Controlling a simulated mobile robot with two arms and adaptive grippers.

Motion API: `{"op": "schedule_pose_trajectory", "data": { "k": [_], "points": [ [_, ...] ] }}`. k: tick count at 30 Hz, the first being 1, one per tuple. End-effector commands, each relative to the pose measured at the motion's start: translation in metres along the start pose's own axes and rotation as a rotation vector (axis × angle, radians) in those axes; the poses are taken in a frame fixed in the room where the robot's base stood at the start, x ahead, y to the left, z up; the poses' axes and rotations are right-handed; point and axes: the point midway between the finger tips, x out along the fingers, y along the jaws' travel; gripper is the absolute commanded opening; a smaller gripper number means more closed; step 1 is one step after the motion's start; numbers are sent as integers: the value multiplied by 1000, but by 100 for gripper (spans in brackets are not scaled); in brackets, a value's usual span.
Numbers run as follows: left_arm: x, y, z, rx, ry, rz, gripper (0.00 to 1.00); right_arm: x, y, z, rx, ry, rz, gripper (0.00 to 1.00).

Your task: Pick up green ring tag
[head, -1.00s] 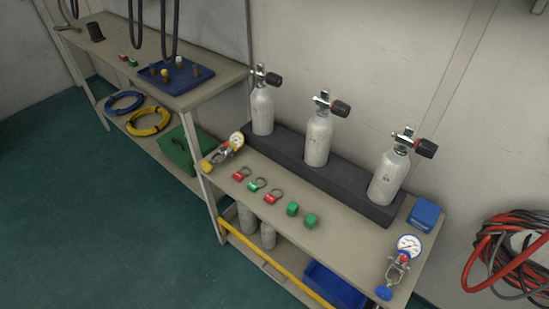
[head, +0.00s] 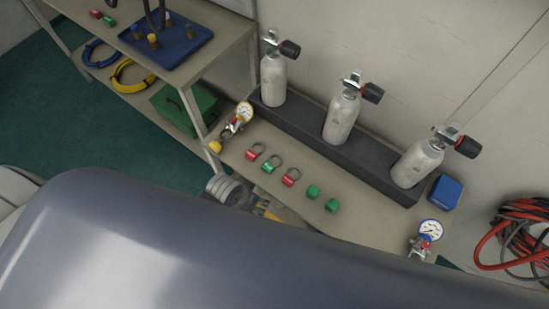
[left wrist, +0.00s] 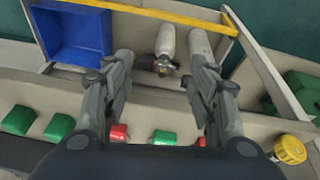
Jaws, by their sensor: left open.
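The green ring tag (head: 268,167), a green block with a dark ring, lies on the bench top between a red ring tag (head: 252,155) on its left and another red ring tag (head: 289,180) on its right. In the left wrist view its green block (left wrist: 163,137) shows between my fingers, nearer their bases than their tips; the ring is hidden there. My left gripper (left wrist: 160,58) is open and empty, its tips apart and seen against the area past the bench's front edge. It is not touching the tag as far as I see. My right gripper is not in view.
Two green blocks (head: 312,191) lie right of the tags. A yellow-knobbed gauge (head: 242,115) stands left and a blue-knobbed gauge (head: 425,240) right. Three cylinders (head: 342,117) stand in a dark rack behind. My arm hides the bench's lower front. A blue bin (left wrist: 75,35) sits below.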

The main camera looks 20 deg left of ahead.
Motion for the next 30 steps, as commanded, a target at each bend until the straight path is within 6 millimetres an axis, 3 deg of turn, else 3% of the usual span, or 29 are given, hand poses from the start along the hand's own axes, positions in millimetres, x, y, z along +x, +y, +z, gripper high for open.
{"op": "schedule_pose_trajectory", "data": {
  "k": [1,2,9,14,17,21,30],
  "points": [
    [-24,9,-21,15,22,17,53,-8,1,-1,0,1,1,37],
    [-35,17,-36,30,31,34,53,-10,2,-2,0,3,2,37],
    [-51,54,-85,105,10,118,53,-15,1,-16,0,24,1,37],
    [-63,64,-110,164,-43,131,53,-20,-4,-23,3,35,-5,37],
    [-72,58,-122,193,-99,110,53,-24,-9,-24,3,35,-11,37],
    [-83,35,-131,203,-182,49,53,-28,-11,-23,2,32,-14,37],
    [-95,-2,-135,177,-277,-41,53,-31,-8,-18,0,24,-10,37]
  ]
}}
